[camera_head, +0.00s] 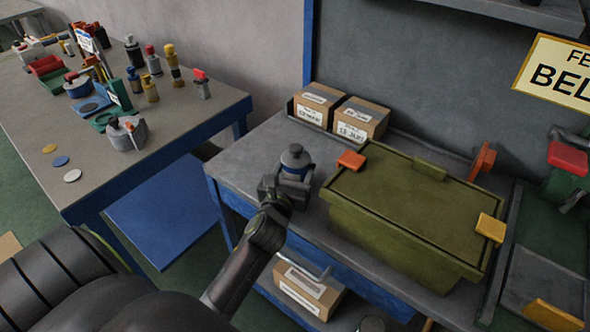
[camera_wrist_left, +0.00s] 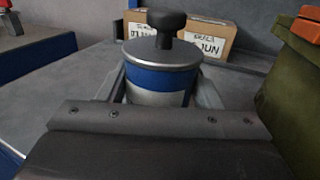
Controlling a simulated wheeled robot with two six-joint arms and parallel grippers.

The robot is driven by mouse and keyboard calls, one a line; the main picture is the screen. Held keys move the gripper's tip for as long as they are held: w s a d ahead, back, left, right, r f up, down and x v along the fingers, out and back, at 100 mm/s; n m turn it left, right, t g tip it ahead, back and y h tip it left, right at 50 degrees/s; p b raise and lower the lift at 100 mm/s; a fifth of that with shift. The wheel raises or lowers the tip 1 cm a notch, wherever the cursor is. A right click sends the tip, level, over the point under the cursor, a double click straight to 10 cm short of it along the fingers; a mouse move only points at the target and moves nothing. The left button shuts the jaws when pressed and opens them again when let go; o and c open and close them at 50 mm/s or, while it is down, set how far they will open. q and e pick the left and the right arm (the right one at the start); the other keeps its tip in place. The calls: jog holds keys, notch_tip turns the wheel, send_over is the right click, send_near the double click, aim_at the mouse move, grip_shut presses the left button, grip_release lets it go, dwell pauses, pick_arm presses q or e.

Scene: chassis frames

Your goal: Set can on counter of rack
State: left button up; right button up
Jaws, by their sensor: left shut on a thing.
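The can (camera_head: 295,160) is a silver cylinder with a blue band and a dark knob on its lid. It also shows in the left wrist view (camera_wrist_left: 160,82), upright between the fingers. My left gripper (camera_head: 291,182) is shut on the can, over the left part of the rack's grey counter (camera_head: 245,160). I cannot tell whether the can's base touches the counter, since the gripper hides it. My right gripper is not in view.
Two cardboard boxes (camera_head: 340,112) stand behind the can. A large olive lidded bin (camera_head: 410,210) with orange and yellow clips is to its right. Bare counter lies left of the can. A separate cluttered table (camera_head: 110,165) stands at left. Another box (camera_head: 305,288) sits below the counter.

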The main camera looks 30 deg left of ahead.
pick_arm(q)
jog(key=o, duration=0.9)
jog(key=shift+f, duration=0.15)
jog(key=o, duration=0.5)
jog(key=shift+r, duration=0.25)
jog(key=shift+s+d+f, duration=0.1)
jog(key=shift+s+d, duration=0.05)
jog(key=shift+s, duration=0.25)
jog(key=p+v, duration=0.1)
jog(key=v, duration=1)
jog(key=shift+s+d+p, duration=0.1)
jog(key=shift+s+p, duration=0.05)
jog(key=shift+p, duration=0.25)
